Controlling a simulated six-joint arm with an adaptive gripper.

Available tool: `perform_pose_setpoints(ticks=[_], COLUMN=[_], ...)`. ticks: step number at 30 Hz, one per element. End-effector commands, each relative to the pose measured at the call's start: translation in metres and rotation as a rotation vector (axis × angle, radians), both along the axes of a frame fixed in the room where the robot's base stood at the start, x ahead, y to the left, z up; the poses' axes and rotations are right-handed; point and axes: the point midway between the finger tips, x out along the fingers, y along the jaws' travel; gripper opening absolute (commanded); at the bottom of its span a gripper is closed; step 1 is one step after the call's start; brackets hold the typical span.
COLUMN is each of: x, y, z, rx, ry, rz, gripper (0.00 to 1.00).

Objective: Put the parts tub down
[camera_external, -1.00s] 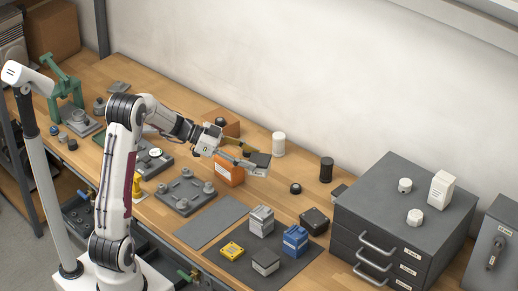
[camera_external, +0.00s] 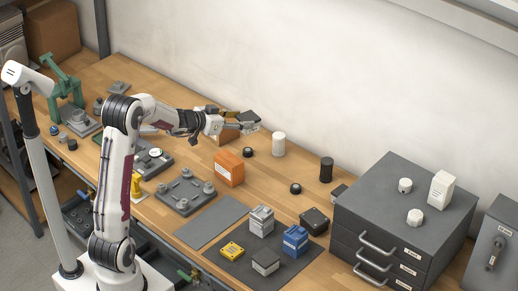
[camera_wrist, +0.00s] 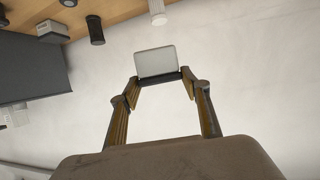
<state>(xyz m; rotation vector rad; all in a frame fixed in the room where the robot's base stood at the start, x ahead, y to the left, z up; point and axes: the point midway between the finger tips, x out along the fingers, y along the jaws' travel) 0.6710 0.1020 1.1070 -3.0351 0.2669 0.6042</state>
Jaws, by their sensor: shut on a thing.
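My gripper (camera_external: 238,124) is shut on a small grey, box-like thing, which I take for the parts tub (camera_external: 248,117). It looks dark in the outside view. In the wrist view the tub (camera_wrist: 156,63) is pale grey with a dark lower edge, and sits between the tips of my two fingers (camera_wrist: 159,82). The tub is held in the air over the back of the bench, near the wall. Its inside cannot be made out.
An orange box (camera_external: 229,168), a white cylinder (camera_external: 279,144) and a black cylinder (camera_external: 326,169) stand on the bench (camera_external: 215,202). A grey mat (camera_external: 211,221) lies bare at the front. A grey drawer cabinet (camera_external: 385,190) stands at right.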

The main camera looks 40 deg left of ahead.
Motion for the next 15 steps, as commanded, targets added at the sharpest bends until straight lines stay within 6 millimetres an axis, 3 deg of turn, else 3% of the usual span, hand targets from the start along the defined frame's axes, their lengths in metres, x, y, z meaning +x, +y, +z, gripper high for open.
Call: perform_pose_setpoints(ticks=[15], x=[-0.003], y=[0.046], z=[-0.012], rx=[0.0], ry=[-0.001], rz=[0.208], gripper=[0.22])
